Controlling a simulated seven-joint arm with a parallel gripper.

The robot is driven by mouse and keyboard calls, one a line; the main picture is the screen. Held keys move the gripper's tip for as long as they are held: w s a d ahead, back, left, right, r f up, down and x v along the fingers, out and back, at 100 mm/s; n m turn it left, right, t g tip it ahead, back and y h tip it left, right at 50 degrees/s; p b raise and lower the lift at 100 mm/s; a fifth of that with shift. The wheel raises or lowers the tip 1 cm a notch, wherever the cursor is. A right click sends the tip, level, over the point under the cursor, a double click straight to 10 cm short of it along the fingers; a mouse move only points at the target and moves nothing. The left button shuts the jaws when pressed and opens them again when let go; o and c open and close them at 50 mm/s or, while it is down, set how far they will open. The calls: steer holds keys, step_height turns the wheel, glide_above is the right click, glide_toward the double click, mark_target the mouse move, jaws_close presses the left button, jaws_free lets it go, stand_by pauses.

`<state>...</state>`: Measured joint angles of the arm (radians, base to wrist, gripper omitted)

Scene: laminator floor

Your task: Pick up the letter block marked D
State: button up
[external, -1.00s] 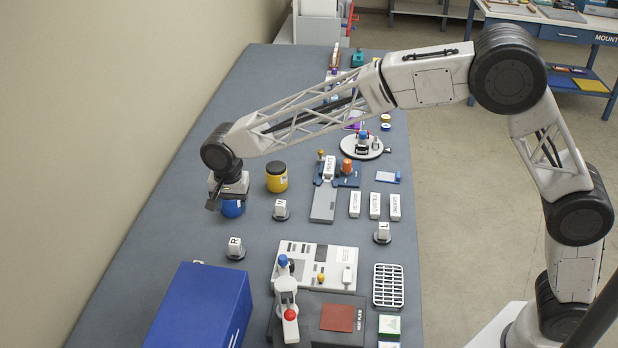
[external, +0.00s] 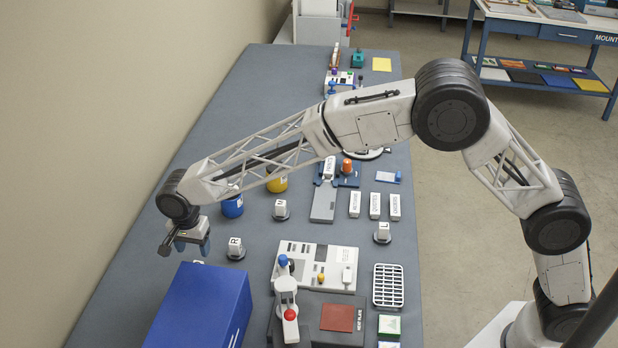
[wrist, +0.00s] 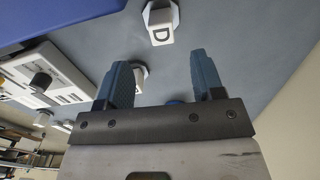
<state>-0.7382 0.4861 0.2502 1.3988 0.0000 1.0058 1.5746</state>
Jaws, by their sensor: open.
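The block marked D (wrist: 161,32) is white, with a dark letter, and sits on a pale base at the top of the wrist view, ahead of my open fingers (wrist: 161,66). In the external view it is mostly hidden; a small white piece beside the blue box may be its top. In that view my gripper (external: 186,244) hangs above the left side of the table, behind the blue box. My gripper is empty and apart from the block.
The large blue box (external: 200,308) stands close to my gripper, and its edge is near the D block. The R block (external: 236,247), a blue jar (external: 232,206) and a white panel (external: 312,266) lie to the right. The wall runs along the left.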

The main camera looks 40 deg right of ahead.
steer(key=shift+f, duration=1.3)
steer(key=shift+f, duration=0.1)
steer(key=shift+w+f, duration=0.1)
steer(key=shift+f, duration=2.35)
steer(key=shift+c, duration=0.4)
steer(key=shift+a, duration=0.1)
jaws_close()
steer(key=shift+r, duration=0.15)
steer(key=shift+r, duration=4.9)
